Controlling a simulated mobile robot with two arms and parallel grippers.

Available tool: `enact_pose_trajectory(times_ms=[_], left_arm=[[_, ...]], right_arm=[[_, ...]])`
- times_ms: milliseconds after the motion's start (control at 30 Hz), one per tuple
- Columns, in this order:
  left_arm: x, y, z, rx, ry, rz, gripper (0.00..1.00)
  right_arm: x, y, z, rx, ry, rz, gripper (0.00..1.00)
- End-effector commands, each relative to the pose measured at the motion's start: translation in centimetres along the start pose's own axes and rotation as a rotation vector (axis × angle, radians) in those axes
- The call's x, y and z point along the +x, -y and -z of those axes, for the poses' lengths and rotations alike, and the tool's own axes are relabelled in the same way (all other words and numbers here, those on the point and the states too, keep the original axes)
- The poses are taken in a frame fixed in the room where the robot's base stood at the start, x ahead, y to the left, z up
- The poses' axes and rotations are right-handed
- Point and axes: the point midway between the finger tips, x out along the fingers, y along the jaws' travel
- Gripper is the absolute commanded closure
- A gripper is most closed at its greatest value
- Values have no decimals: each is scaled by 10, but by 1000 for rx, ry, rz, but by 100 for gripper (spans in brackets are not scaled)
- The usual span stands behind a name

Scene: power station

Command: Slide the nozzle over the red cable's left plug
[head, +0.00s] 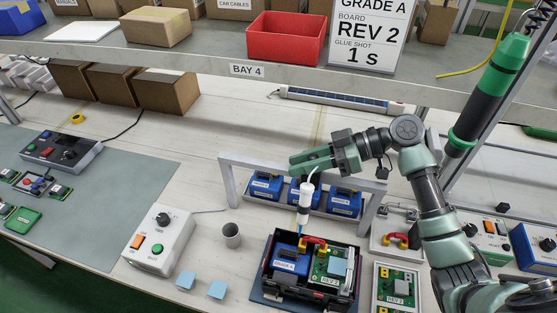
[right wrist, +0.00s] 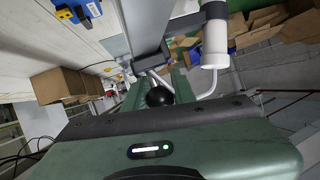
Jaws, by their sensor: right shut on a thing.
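My right gripper (head: 308,163) is shut on a white dispensing tool (head: 306,190) with a pale hose, held above the black crate (head: 267,272). The tool's thin blue nozzle (head: 301,226) points down. The tip is close to the left end of the red cable (head: 314,240); I cannot tell whether it touches or covers the left plug. The cable arches between a blue battery (head: 288,259) and a green board (head: 327,268) in the crate. In the right wrist view the tool (right wrist: 215,43) shows as a white cylinder beside the fingers. My left gripper is out of view.
A rack (head: 228,180) with several blue batteries stands behind the crate. A grey cup (head: 231,235) and a white control box (head: 160,240) are to the left. Another tray with a board (head: 398,288) is to the right. The shelf edge (head: 200,66) runs above.

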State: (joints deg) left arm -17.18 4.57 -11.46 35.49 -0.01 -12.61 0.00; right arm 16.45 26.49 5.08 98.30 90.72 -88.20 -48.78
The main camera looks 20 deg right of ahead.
Motion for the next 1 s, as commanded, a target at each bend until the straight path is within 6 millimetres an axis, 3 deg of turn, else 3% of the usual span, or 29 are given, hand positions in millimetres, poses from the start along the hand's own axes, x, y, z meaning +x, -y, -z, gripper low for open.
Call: enact_pose_trajectory(times_ms=[167,500,533,600,1000], left_arm=[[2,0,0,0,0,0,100],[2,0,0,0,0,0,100],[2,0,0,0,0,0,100],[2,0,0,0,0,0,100],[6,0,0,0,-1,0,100]], right_arm=[[-11,2,-3,-3,-4,-3,100],[-12,2,-2,-3,-6,-3,100],[-12,2,-2,-3,-6,-3,66],[-12,2,-2,-2,-6,-3,53],[-19,1,-6,-1,-2,-4,53]])
